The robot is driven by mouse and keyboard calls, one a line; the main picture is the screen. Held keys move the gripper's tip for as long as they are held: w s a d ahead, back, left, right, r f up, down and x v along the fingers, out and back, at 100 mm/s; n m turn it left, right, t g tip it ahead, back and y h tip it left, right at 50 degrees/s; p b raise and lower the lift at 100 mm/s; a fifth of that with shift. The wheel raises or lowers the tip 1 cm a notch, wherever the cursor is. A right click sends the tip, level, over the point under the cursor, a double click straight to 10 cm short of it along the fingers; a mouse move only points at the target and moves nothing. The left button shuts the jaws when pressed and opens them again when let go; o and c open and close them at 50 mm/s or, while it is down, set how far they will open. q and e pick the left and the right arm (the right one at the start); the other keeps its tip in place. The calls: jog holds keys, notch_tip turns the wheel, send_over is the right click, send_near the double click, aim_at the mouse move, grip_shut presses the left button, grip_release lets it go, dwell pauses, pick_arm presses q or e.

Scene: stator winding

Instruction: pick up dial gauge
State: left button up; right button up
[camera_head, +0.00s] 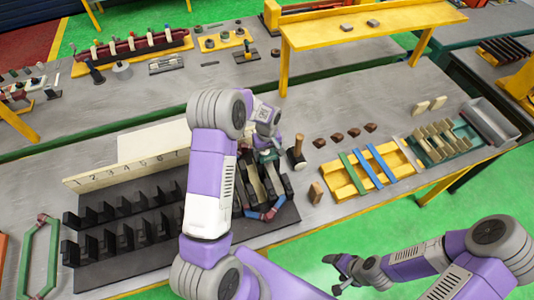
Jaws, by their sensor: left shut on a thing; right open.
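I cannot make out a dial gauge for certain in the head view. My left gripper (266,150) is over the bench, at the back of a dark slotted fixture (262,185) with pale bars and blue and red pieces. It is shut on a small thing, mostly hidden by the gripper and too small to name. My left forearm covers part of the bench to the left of the fixture. My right gripper (338,268) is open and empty over the green floor, in front of the bench.
Right of the fixture stand a wooden-handled tool (297,155), small brown blocks (337,136) and a yellow tray (338,178) with green and blue bars. Black slotted racks (120,225) and a numbered board (125,172) lie left. A yellow raised shelf (370,22) stands behind.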

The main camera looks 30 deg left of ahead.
aim_at(267, 151)
pick_arm(q)
notch_tip(267, 151, up, 10)
jog(key=shift+r, duration=0.1)
notch_tip(267, 151, up, 5)
jog(key=p, duration=0.3)
dwell(0.6)
